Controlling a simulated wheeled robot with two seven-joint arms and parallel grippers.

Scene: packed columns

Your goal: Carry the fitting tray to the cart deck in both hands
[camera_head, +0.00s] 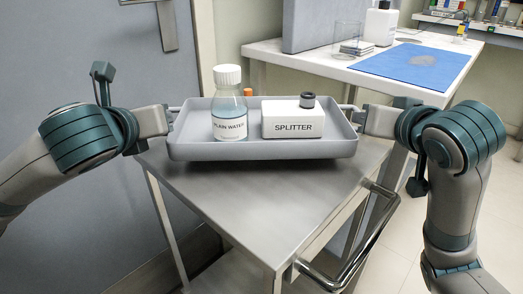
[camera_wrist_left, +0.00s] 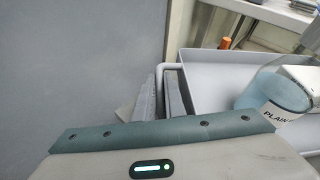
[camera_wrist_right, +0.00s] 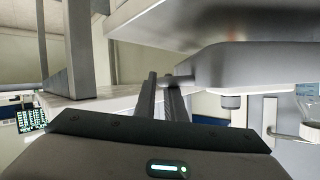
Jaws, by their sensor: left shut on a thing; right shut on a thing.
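The grey fitting tray (camera_head: 262,150) is held level over the far part of the metal cart deck (camera_head: 265,215); I cannot tell whether its base touches the deck. In it stand a plain water bottle (camera_head: 229,105) with a white cap and a white splitter box (camera_head: 292,124) with a black knob on top. My left gripper (camera_head: 172,114) is shut on the tray's left handle, which shows in the left wrist view (camera_wrist_left: 165,70). My right gripper (camera_head: 356,114) is shut on the right handle. The right wrist view is upside down and shows the tray's side (camera_wrist_right: 255,68).
A curved push handle (camera_head: 370,240) sticks out from the cart's right front edge. Behind is a white bench (camera_head: 310,62) with a blue mat (camera_head: 420,66), a grey panel and a white bottle (camera_head: 381,25). The cart deck's near part is clear. A grey door stands at left.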

